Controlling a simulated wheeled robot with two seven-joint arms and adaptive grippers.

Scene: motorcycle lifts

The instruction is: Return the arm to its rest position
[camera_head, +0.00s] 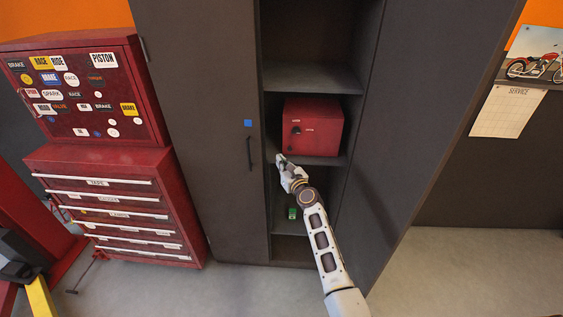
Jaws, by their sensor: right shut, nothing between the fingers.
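My right arm reaches up from the lower right, in front of the open part of a dark cabinet (203,120). My right gripper (281,160) is shut and empty. It shows just below and left of a red box (313,127) that sits on a cabinet shelf. I cannot tell whether it touches the shelf edge. My left gripper does not show.
The cabinet's right door (425,130) stands open beside my arm; the left one is shut. A small green item (292,213) lies on a lower shelf. A red tool chest (118,205) stands at left. The grey floor (480,270) at right is clear.

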